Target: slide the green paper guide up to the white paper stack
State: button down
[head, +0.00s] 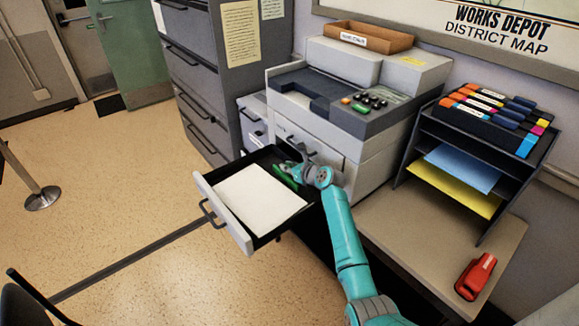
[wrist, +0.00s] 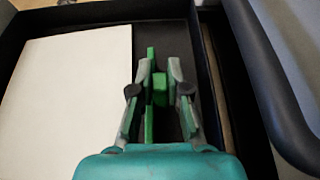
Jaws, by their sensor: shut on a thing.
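The white paper stack (head: 260,200) lies flat in the pulled-out paper drawer (head: 237,226). It also fills the left of the wrist view (wrist: 72,85). The green paper guide (head: 283,176) stands in the drawer behind the stack in the head view. In the wrist view the guide (wrist: 151,54) is to the right of the stack, with a narrow strip of dark drawer floor between them. My gripper (wrist: 160,75) is down in the drawer, shut on the guide's upright part. Its fingers hide part of the guide.
The copier (head: 345,110) stands right behind the open drawer. A grey filing cabinet (head: 205,75) is at the back left. A side table (head: 440,230) at the right holds a paper rack (head: 480,160) and a red stapler (head: 475,277). The floor at left is mostly clear.

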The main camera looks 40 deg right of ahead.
aim_at(280, 171)
jog(key=shift+s+a, duration=0.1)
jog(key=shift+a, duration=1.75)
jog(key=c, duration=1.1)
grip_release()
jog(key=v, duration=1.2)
jog(key=shift+s, duration=0.1)
